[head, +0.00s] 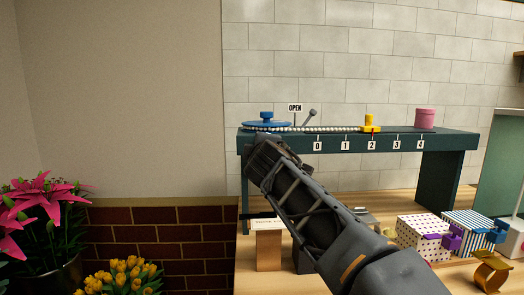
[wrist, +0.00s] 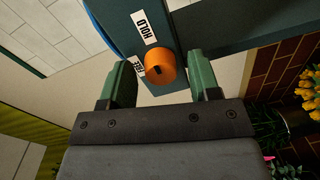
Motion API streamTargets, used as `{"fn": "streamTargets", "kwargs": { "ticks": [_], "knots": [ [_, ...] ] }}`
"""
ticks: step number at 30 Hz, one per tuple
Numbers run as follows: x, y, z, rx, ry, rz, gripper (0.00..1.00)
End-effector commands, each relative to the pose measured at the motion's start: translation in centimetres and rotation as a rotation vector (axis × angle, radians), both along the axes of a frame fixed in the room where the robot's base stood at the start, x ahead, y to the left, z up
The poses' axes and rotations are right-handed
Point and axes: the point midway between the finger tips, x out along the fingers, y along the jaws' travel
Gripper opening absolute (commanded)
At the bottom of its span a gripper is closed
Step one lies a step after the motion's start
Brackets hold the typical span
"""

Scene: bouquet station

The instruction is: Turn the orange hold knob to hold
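The orange hold knob (wrist: 160,67) shows in the wrist view on the dark teal post of the station. A white label reading HOLD (wrist: 148,28) is beside it, and a second label (wrist: 139,68), partly hidden by the knob, seems to read TIE. My gripper (wrist: 160,80) is open, with one green finger on each side of the knob and visible gaps to both. I cannot tell how deep the knob sits between the fingers. In the head view my arm covers the knob, and my gripper (head: 262,150) is at the left end of the teal bench (head: 440,142).
Patterned boxes (head: 425,237) and a gold ring (head: 490,272) are lower right. Pink flowers (head: 45,210) and yellow tulips (head: 125,275) are left.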

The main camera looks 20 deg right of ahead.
Motion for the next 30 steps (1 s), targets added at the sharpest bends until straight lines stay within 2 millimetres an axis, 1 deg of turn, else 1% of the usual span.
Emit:
{"fn": "streamTargets", "kwargs": {
  "ticks": [7, 11, 14, 24, 30],
  "knots": [
    [-0.1, 0.0, 0.0, -0.001, -0.001, 0.000, 0.58],
    [-0.8, 0.2, 0.0, -0.001, -0.001, 0.001, 0.58],
    [-2.3, 0.5, 0.1, 0.000, -0.003, 0.001, 0.58],
    [-9.1, 1.9, 0.4, 0.000, -0.004, 0.003, 0.58],
    [-11.9, 2.4, 0.6, 0.000, -0.002, 0.003, 0.58]
  ]
}}
